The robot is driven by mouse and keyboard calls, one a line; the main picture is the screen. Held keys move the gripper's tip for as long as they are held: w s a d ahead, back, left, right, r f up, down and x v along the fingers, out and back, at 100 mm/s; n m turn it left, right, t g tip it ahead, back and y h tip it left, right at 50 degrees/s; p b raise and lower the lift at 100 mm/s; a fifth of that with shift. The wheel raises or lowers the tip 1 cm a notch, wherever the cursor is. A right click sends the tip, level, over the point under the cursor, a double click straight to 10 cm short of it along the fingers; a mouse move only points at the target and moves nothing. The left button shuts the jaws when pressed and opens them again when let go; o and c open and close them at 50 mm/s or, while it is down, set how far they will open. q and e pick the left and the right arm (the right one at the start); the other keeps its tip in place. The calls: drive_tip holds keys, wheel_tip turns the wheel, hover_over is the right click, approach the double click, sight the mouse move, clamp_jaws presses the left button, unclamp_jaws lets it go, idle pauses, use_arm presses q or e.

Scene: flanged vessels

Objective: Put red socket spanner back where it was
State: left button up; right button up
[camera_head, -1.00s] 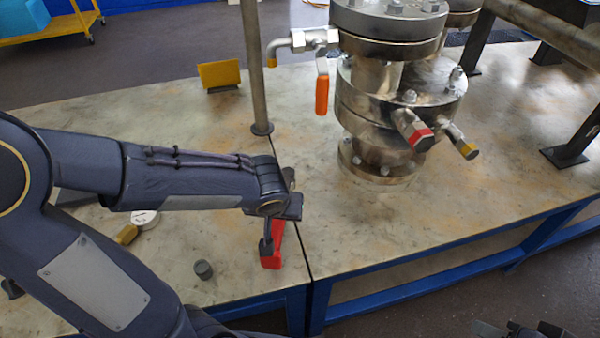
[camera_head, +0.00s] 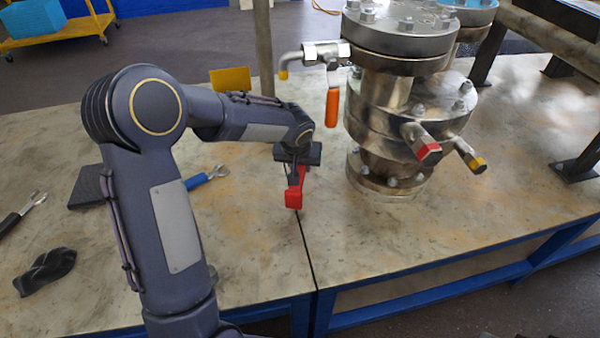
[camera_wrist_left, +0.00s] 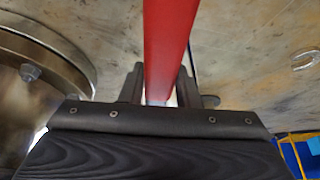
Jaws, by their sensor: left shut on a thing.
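My left gripper (camera_head: 297,164) is shut on the red socket spanner (camera_head: 294,196), over the tabletop just left of the flanged vessel. The spanner's red end hangs out below the gripper, towards the front of the table. In the left wrist view the red spanner (camera_wrist_left: 168,45) runs up between the two dark fingers (camera_wrist_left: 160,88). Its far end is cut off by the picture's edge. I cannot tell whether it touches the table. My right gripper is not clearly in view.
The steel flanged vessel (camera_head: 405,120) with an orange-handled valve (camera_head: 332,108) stands close on the right. A post (camera_head: 263,50) rises behind the gripper. A blue-handled spanner (camera_head: 205,178), a black cloth-like item (camera_head: 45,270) and another tool (camera_head: 22,214) lie left. The front tabletop is clear.

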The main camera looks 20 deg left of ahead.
use_arm(q)
drive_tip(key=shift+f+b, duration=0.4)
drive_tip(key=shift+f, duration=1.2)
drive_tip(key=shift+f, duration=0.15)
drive_tip(key=o, duration=1.1)
